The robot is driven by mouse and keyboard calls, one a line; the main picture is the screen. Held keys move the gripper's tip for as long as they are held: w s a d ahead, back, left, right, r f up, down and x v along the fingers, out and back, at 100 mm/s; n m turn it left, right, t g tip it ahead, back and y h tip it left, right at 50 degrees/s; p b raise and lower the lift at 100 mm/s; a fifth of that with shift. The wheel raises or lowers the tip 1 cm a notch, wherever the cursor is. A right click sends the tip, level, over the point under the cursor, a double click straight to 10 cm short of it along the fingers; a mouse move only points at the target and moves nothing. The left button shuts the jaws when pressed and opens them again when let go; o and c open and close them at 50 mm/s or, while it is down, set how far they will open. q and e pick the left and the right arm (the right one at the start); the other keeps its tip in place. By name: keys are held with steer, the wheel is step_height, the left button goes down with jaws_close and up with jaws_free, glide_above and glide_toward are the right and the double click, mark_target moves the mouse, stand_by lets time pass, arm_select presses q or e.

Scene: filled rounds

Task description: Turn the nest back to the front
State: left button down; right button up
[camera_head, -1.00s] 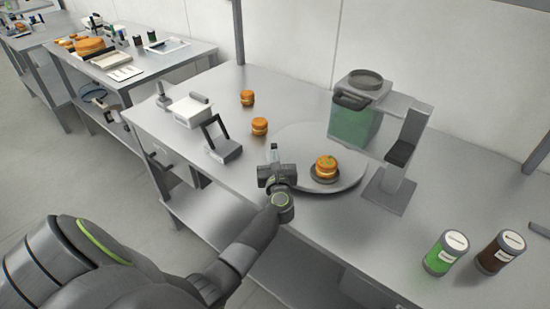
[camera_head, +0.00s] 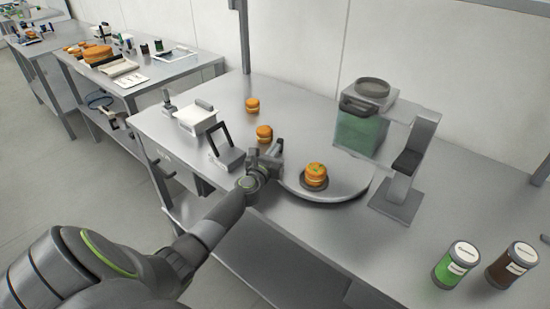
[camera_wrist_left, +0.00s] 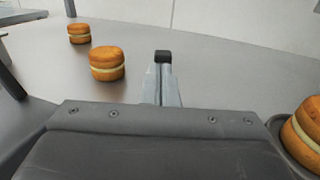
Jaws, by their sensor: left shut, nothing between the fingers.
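A round grey turntable (camera_head: 350,178) lies on the steel bench. Its nest (camera_head: 303,186), a small dark round holder, sits near the turntable's front left edge and carries a filled orange round (camera_head: 314,174). The nest also shows at the right edge of the left wrist view (camera_wrist_left: 287,143), with its round (camera_wrist_left: 306,127) partly cut off. My left gripper (camera_head: 279,147) is shut and empty, low at the turntable's left edge, left of the nest and apart from it. Its closed fingertips show in the left wrist view (camera_wrist_left: 163,57). I cannot tell whether they touch the turntable.
Two filled rounds, a near one (camera_head: 264,133) and a far one (camera_head: 252,105), stand on the bench beyond my gripper. A dispenser with a green tank (camera_head: 357,134) stands over the turntable's back right. A small device (camera_head: 228,158) is left. A green jar (camera_head: 456,265) and brown jar (camera_head: 511,264) stand right.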

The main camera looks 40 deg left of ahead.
mark_target(278, 141)
arm_select(q)
steer(key=shift+w+a+f+m+h+b, duration=0.1)
steer(key=shift+w+a+m+h+b, duration=0.25)
steer(key=shift+w+m+h+b, duration=0.25)
steer(key=shift+w+a+f+m+h+b, duration=0.1)
steer(key=shift+w+a+m+h+b, duration=0.3)
steer(key=shift+w+h+b, duration=0.3)
steer(key=shift+w+a+m+h+b, duration=0.15)
steer(key=shift+w+m+h+b, duration=0.4)
steer(key=shift+h+b, duration=0.5)
steer(key=shift+w+a+r+h+b, duration=0.1)
steer(key=shift+w+r+h+b, duration=0.05)
steer(key=shift+w+h+b, duration=0.2)
steer(key=shift+m, duration=0.25)
steer(key=shift+r, duration=0.25)
